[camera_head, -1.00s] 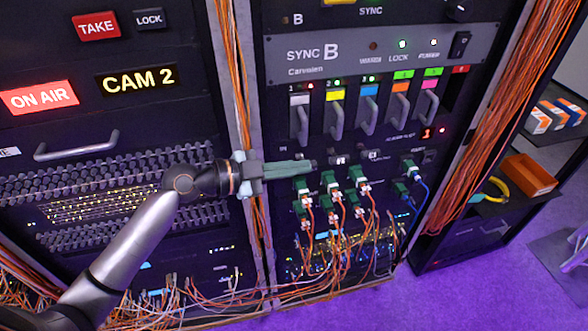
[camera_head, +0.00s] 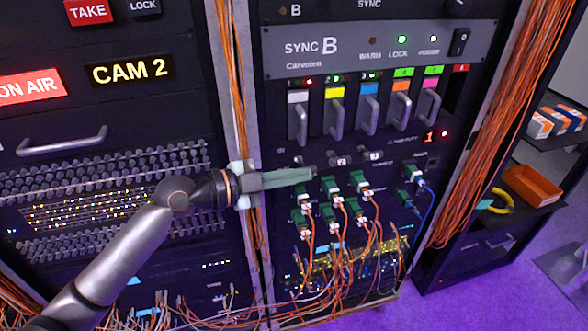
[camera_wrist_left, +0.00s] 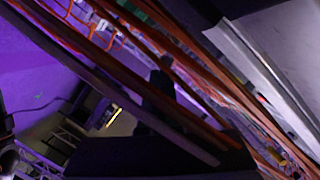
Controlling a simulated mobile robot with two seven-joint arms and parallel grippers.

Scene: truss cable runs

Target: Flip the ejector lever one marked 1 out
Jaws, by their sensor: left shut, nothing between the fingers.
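A row of coloured-top modules with grey lever-like handles sits under the SYNC B panel (camera_head: 380,48) in the head view. The leftmost, with a white top, has a handle (camera_head: 301,122) standing upright; I cannot read a clear 1 on it. A red lit 1 (camera_head: 429,138) shows at the lower right of the row. My left gripper (camera_head: 312,173) is shut and empty, its green fingers pointing right, below the white-top handle and apart from it in the picture. The wrist view is dark and does not clearly show the fingers. My right gripper is not in view.
Green connectors (camera_head: 331,186) with orange cables hang just below and right of my left fingers. An orange cable bundle (camera_head: 233,90) runs down the rack post behind my left wrist. Another bundle (camera_head: 507,110) runs at the right. An orange bin (camera_head: 532,184) stands on a shelf.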

